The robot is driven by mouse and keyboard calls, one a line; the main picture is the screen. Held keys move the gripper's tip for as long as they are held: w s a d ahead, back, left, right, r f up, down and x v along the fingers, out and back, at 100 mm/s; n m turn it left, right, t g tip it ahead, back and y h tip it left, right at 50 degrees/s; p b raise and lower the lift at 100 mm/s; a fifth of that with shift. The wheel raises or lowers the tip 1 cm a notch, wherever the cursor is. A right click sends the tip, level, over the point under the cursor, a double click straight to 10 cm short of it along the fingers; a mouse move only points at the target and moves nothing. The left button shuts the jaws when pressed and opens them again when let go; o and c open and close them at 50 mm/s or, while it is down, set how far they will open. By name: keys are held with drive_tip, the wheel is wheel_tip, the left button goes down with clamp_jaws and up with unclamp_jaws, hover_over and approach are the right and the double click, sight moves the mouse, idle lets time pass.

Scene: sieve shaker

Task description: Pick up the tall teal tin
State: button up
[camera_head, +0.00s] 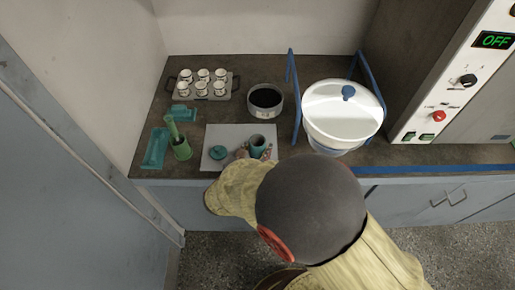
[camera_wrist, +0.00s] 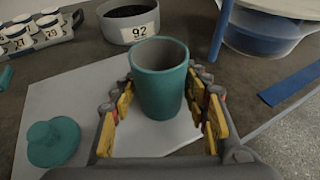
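The tall teal tin (camera_wrist: 160,88) is an open-topped, slightly tapered cylinder. It stands upright on a pale sheet (camera_wrist: 75,92). In the head view the tin (camera_head: 257,149) is near the sheet's right edge, its lower part partly hidden by my gripper. My gripper (camera_wrist: 161,80) is open, with one finger on each side of the tin. Small gaps seem to show between the fingers and its wall; contact is hard to judge. A teal lid with a knob (camera_wrist: 53,141) lies on the sheet to the left.
A dark-filled bowl labelled 92 (camera_wrist: 129,32) stands behind the tin. A rack of numbered white cups (camera_head: 203,83) is at the back left. Green items (camera_head: 156,148) lie left of the sheet. A large lidded white vessel (camera_head: 341,112) with blue bars stands right.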

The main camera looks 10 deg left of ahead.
drive_tip(key=c, duration=0.8)
drive_tip(key=shift+c, duration=0.2)
